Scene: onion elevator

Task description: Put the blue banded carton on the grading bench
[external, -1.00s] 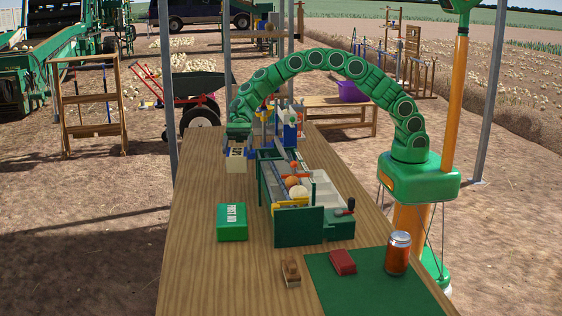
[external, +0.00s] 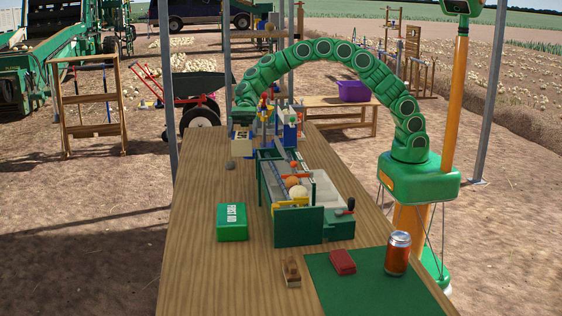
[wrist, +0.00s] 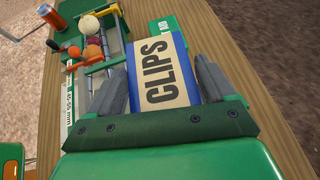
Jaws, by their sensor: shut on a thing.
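The blue banded carton (wrist: 162,70) is cream with a blue band and the word CLIPS. In the wrist view it sits between the two grey fingers of my gripper (wrist: 165,78), which is shut on it. In the external view the carton (external: 242,143) hangs under my gripper (external: 242,126), over the far left part of the long wooden table (external: 195,210). I cannot tell whether it touches the table. Another wooden bench (external: 340,103) stands behind with a purple tub on it; neither is labelled as the grading bench.
A green sorter with onions (external: 296,190) stands mid-table, beside the carton. A green first aid box (external: 232,222), a brush (external: 291,270), a red block (external: 342,262) and a can (external: 398,253) are nearer. A grey stone (external: 231,165) lies near the carton. The table's left strip is clear.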

